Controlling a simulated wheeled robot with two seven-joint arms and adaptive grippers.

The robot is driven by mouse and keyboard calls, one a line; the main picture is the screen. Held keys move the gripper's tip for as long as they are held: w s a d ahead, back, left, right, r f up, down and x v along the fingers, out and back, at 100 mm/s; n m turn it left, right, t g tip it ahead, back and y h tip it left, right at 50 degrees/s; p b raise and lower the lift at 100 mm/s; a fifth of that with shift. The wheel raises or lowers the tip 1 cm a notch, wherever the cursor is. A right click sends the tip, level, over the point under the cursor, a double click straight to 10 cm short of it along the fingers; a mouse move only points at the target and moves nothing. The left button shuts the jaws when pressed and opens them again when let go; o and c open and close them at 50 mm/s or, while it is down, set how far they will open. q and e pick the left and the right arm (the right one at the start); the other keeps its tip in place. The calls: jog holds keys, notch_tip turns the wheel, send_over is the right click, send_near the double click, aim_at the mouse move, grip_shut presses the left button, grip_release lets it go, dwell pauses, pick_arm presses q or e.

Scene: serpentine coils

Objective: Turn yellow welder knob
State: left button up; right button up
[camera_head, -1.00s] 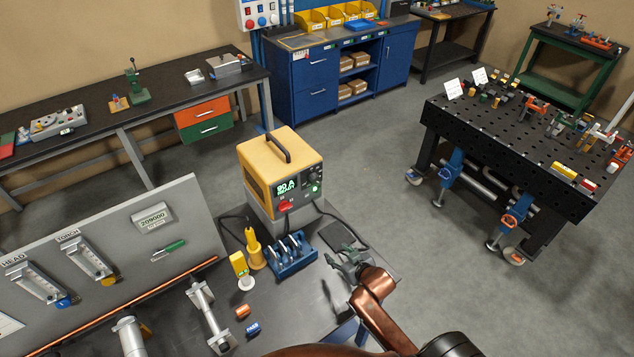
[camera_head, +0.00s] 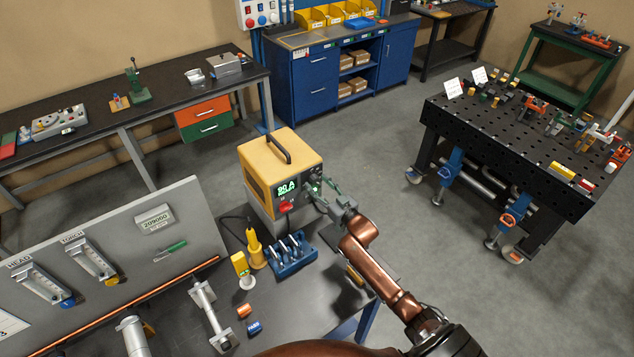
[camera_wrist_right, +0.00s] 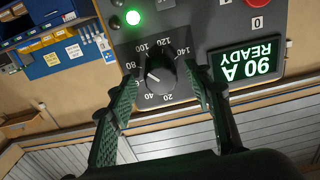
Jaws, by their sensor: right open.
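The yellow welder (camera_head: 280,170) stands on the grey bench, its front panel facing right and toward me. Its lit display (camera_head: 286,188) reads 90 A READY. In the right wrist view, the black knob (camera_wrist_right: 155,77) sits on the panel inside a printed dial from 20 to 140, with a white pointer mark. My right gripper (camera_head: 326,195) is at the right side of the panel. In the right wrist view its green fingers (camera_wrist_right: 165,95) are open, one on each side of the knob, with gaps visible. In the head view the gripper covers the knob. My left gripper is not in view.
A red switch (camera_head: 286,207) is low on the welder's panel. A blue rack of tools (camera_head: 291,255) and a yellow torch holder (camera_head: 255,250) stand in front of the welder. A green lamp (camera_wrist_right: 133,17) glows near the knob.

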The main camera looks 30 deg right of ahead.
jog(key=shift+w, duration=0.55)
jog(key=c, duration=1.2)
